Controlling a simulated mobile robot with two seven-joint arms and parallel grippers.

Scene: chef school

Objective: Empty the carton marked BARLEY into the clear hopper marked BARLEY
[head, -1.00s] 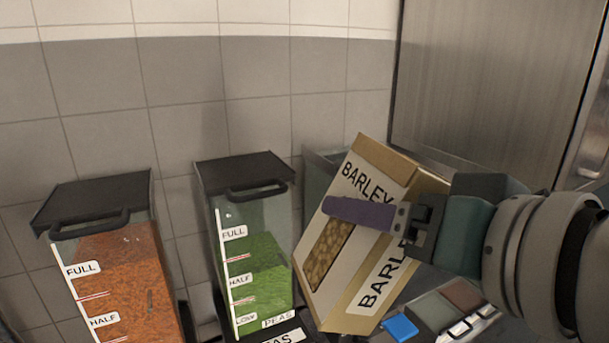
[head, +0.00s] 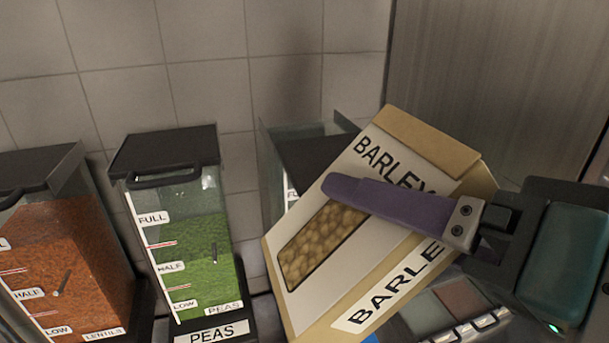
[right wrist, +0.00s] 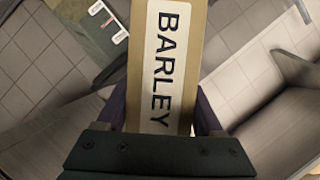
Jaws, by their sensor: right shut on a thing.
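The BARLEY carton (head: 350,255) is cream and tan, with a window showing grain inside. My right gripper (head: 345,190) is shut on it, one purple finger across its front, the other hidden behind. The carton is raised and its top leans to the right. In the right wrist view the carton's BARLEY label (right wrist: 163,65) stands between the fingers. A clear hopper (head: 272,180) is partly hidden behind the carton, with a dark panel at its top. Its marking is not readable, and I cannot tell whether its lid is open. My left gripper is out of view.
The PEAS hopper (head: 190,260) with green contents stands left of the carton, its black lid shut. The LENTILS hopper (head: 80,270) with orange contents stands farther left. A device with coloured panels and buttons (head: 450,310) lies below the carton. A tiled wall is behind; a metal panel (head: 480,80) is at right.

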